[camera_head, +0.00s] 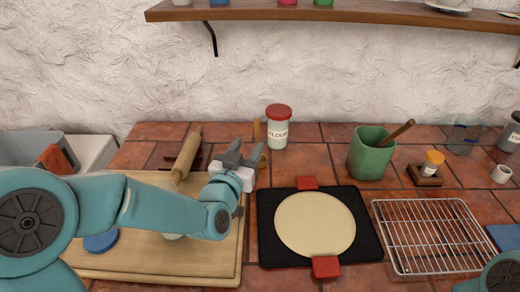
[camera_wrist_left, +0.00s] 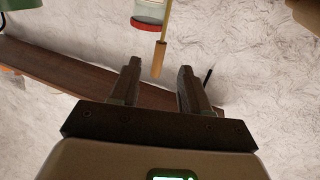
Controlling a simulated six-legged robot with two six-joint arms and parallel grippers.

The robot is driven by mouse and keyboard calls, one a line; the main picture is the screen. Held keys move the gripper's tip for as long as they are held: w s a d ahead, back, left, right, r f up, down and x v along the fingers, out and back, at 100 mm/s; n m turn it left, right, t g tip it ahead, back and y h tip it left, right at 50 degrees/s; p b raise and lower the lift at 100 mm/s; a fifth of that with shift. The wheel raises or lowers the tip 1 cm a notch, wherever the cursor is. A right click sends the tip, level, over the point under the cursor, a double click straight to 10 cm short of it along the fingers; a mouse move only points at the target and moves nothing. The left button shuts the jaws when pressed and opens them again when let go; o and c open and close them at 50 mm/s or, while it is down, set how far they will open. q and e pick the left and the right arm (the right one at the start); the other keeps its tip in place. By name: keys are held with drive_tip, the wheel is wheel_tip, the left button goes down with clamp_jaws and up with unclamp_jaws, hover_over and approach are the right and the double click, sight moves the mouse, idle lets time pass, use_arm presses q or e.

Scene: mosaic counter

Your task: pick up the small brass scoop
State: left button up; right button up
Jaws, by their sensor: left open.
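A thin upright piece with a wooden handle (camera_head: 256,129), probably the brass scoop, stands just left of the flour jar (camera_head: 278,128) at the back of the counter. In the left wrist view, which is upside down, its handle (camera_wrist_left: 159,60) and thin brass-coloured shaft show. The bowl of the scoop is not clear to see. My left gripper (camera_head: 244,151) is open, in front of it and slightly left. In the wrist view the handle's end lines up between the fingertips (camera_wrist_left: 159,68); I cannot tell the gap in depth. My right gripper is out of view.
A rolling pin (camera_head: 187,152) lies left of the gripper, by the wooden board (camera_head: 150,266). A black mat (camera_head: 267,247) with a round of dough, a green crock (camera_head: 371,153) and a wire rack (camera_head: 432,235) are to the right. A shelf (camera_head: 340,12) runs above.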

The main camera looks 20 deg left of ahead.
sight(255, 134)
use_arm(q)
drive_tip(key=w, duration=0.3)
drive_tip(key=shift+w+d+f, duration=0.1)
drive_tip(key=shift+w, duration=0.25)
drive_tip(key=shift+w+p, duration=0.3)
drive_tip(key=shift+p, duration=0.05)
drive_tip(key=w+p, duration=0.1)
drive_tip(key=w, duration=0.4)
drive_tip(key=shift+s, duration=0.25)
drive_tip(key=shift+c, duration=0.3)
drive_tip(key=shift+w, duration=0.15)
clamp_jaws()
